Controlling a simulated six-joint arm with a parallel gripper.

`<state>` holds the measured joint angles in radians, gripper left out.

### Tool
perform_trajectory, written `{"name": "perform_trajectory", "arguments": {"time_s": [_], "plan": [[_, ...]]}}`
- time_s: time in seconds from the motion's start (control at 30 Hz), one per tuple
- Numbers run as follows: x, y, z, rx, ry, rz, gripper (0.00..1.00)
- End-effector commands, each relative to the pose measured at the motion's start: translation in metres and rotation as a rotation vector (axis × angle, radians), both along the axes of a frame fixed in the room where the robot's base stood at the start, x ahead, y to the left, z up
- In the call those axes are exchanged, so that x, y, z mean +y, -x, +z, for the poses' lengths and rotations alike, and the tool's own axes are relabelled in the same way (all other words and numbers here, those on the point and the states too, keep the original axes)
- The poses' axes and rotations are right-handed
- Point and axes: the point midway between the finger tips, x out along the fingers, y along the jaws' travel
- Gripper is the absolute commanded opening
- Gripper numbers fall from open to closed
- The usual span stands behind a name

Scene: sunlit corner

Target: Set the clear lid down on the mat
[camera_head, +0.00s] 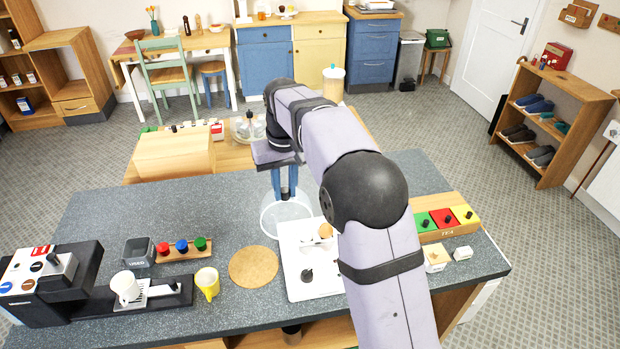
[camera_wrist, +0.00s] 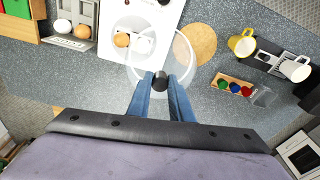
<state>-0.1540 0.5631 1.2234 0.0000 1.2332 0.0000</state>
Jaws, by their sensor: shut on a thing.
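The clear lid (camera_head: 279,219) is a see-through round dome with a dark knob. My gripper (camera_head: 285,194) points down and is shut on that knob. In the wrist view the lid (camera_wrist: 176,53) hangs in front of the fingers (camera_wrist: 161,82), over an edge of the white board and close to the mat. The head view does not show clearly how high it is above the counter. The mat (camera_head: 253,267) is a bare tan disc on the dark counter, nearer the camera and left of the lid; it also shows in the wrist view (camera_wrist: 198,42).
The white board (camera_head: 300,285) with a brown egg-like item (camera_head: 325,231) and a black knob lies right of the mat. A yellow cup (camera_head: 207,283), a rack of coloured knobs (camera_head: 183,248) and a coffee machine (camera_head: 50,280) stand left. The counter behind the mat is clear.

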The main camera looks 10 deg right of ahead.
Motion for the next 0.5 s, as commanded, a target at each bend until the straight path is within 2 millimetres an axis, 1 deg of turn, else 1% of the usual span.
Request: {"name": "perform_trajectory", "arguments": {"time_s": [0.03, 0.1, 0.2, 0.27, 0.33, 0.43, 0.5], "plan": [[0.021, 0.009, 0.008, 0.004, 0.001, 0.043, 0.0], [0.043, 0.021, 0.005, 0.004, 0.0, 0.089, 0.0], [0.07, 0.037, -0.005, 0.004, 0.001, 0.147, 0.0], [0.083, 0.044, -0.013, 0.003, 0.001, 0.178, 0.0], [0.093, 0.051, -0.026, 0.005, 0.001, 0.217, 0.0], [0.096, 0.049, -0.052, 0.003, 0.001, 0.257, 0.0], [0.1, 0.041, -0.058, -0.002, -0.001, 0.29, 0.0]]}}
